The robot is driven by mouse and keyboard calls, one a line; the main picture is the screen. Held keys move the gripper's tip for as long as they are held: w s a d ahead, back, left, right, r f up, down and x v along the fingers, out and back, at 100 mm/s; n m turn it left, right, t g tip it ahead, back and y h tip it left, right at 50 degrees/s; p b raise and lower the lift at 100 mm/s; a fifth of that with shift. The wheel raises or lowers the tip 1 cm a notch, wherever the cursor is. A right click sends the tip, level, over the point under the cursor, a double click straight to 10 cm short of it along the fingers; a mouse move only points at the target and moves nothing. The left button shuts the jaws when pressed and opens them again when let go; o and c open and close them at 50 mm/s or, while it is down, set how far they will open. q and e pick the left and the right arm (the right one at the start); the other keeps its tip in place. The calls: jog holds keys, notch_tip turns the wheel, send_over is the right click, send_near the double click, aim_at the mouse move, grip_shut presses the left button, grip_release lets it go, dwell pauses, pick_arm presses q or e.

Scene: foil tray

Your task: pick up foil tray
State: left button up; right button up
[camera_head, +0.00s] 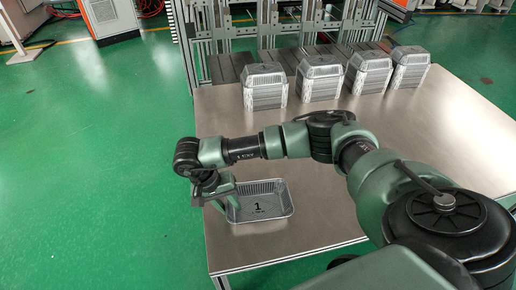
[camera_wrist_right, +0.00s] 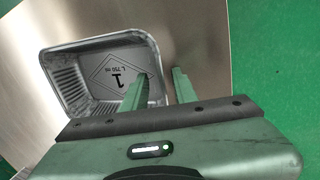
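A single silver foil tray (camera_head: 262,214) sits open side up on the metal table, near its front left edge. Its inner floor has a black "1" mark. It also shows in the right wrist view (camera_wrist_right: 85,50). My right gripper (camera_head: 224,204) is at the tray's left end, pointing down. In the right wrist view the two green fingers (camera_wrist_right: 158,75) stand apart, one inside the tray and one outside, with the tray wall between them. A gap shows beside the wall, so the gripper looks open. My left gripper is not in view.
Several stacks of foil trays (camera_head: 265,88) stand along the back of the table (camera_head: 440,120), before a metal frame machine (camera_head: 215,40). The table's left edge is close to the tray. The table right of the tray is partly hidden by my right arm.

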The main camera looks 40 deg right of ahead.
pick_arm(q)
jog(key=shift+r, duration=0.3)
pick_arm(e)
jog(key=shift+f, duration=0.1)
grip_shut()
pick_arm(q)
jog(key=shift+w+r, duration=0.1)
